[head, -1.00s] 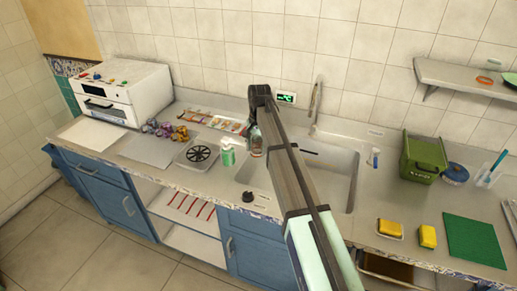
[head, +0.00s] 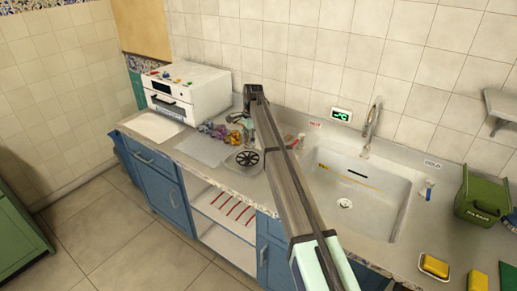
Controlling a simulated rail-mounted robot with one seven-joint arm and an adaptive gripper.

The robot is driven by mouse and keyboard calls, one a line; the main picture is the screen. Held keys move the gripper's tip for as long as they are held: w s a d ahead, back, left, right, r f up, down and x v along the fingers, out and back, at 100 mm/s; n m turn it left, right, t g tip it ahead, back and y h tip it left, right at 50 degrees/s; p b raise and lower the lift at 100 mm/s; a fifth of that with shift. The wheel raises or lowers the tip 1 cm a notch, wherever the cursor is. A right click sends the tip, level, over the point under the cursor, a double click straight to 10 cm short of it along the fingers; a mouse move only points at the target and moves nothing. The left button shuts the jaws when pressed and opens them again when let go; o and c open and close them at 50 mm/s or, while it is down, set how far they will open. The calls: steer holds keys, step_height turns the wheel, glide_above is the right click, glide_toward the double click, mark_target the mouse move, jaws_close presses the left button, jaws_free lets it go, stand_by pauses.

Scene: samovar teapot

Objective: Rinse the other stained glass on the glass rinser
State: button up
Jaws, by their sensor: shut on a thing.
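The glass rinser (head: 247,158), a black spoked disc on a grey square tray, sits on the counter left of the sink. My gripper (head: 251,112) is above the counter, just behind the rinser in the head view. It is shut on a glass, which is small and mostly hidden against the gripper and clutter. I cannot make out stains on it or its tilt. No other glass can be told apart clearly.
A white oven (head: 188,95) stands at the back left, with small colourful items (head: 217,130) near it. The sink (head: 345,203) with its tap (head: 373,122) is to the right. A green bin (head: 482,197) and yellow sponge (head: 435,266) lie further right. A pale mat (head: 203,150) is bare.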

steer(key=shift+w+a+f+m, duration=0.1)
steer(key=shift+w+a+m, duration=0.2)
steer(key=shift+w+a, duration=0.1)
steer(key=b, duration=0.2)
glide_above(246, 157)
steer(key=shift+s+d+f, duration=0.15)
steer(key=shift+f, duration=0.9)
steer(key=shift+s+d+f, duration=0.15)
steer(key=shift+f, duration=1.7)
steer(key=shift+f+b, duration=0.3)
steer(key=shift+f, duration=0.75)
stand_by(0.5)
steer(key=shift+r, duration=0.35)
stand_by(1.3)
stand_by(0.6)
steer(key=o, duration=0.4)
steer(key=shift+c, duration=0.2)
steer(key=shift+a, duration=0.1)
steer(key=shift+c, duration=1.3)
